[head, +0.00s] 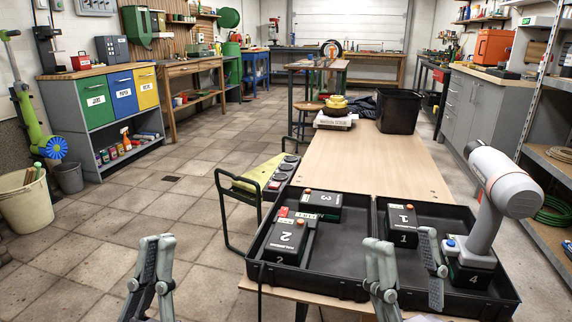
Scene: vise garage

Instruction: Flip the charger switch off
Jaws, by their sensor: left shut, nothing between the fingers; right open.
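A black two-compartment tray (335,285) sits on the near end of the wooden table. In its left compartment are the black numbered blocks 2 (283,240) and 3 (321,205). Small red and white parts (291,213) show at the back of block 2; I cannot tell which is the charger switch or its position. Block 1 (403,226) is in the right compartment. A pale drill-like tool (490,215) stands there on block 4 (470,274). My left gripper (157,262) is shut and empty, left of the tray. My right gripper (406,258) is open, in front of block 1.
The wooden table (370,160) is bare behind the tray. A black bin (397,111) and a yellow item (336,105) stand at its far end. A yellow-green bench (262,172) stands left of the table. Tiled floor lies free further left.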

